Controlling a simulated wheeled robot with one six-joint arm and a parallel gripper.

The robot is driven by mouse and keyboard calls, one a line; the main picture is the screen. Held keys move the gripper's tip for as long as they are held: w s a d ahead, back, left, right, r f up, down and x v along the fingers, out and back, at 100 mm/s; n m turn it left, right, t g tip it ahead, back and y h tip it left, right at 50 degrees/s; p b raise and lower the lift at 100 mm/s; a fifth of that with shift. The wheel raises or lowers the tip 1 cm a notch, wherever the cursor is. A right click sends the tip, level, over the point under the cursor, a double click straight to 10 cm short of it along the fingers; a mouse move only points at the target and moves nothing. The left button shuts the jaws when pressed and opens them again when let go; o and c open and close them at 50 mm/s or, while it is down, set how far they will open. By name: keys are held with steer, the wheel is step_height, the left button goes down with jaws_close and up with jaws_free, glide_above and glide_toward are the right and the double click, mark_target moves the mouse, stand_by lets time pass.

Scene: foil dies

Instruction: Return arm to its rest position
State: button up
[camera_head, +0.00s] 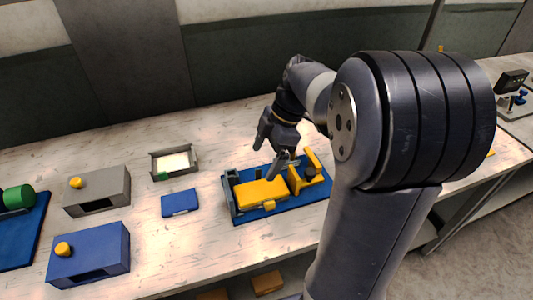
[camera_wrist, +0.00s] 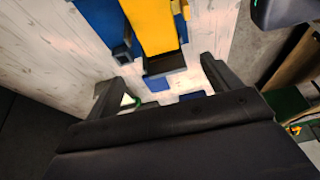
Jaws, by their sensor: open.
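My arm reaches over the workbench (camera_head: 150,250) from the right in the head view. My gripper (camera_head: 269,158) hangs above the blue fixture (camera_head: 245,217) with its yellow block (camera_head: 262,192), with nothing seen between its fingers. In the wrist view, my gripper (camera_wrist: 165,72) shows two dark fingers set apart. The yellow block (camera_wrist: 153,25) and part of the blue fixture (camera_wrist: 97,15) lie beyond them. My arm hides part of the bench on the right.
Left of the fixture are a small blue case (camera_head: 180,203), an open tray (camera_head: 174,163) with a pale sheet, a grey box (camera_head: 97,191) and a blue box (camera_head: 90,255), both with yellow knobs. A green cylinder (camera_head: 18,197) is at the far left. Bare bench lies between them.

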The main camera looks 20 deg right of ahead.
mark_target(248, 193)
steer(key=shift+r, duration=0.2)
steer(key=shift+f, duration=0.1)
steer(key=x, duration=1.2)
steer(key=shift+f, duration=0.35)
steer(key=shift+r, duration=2.15)
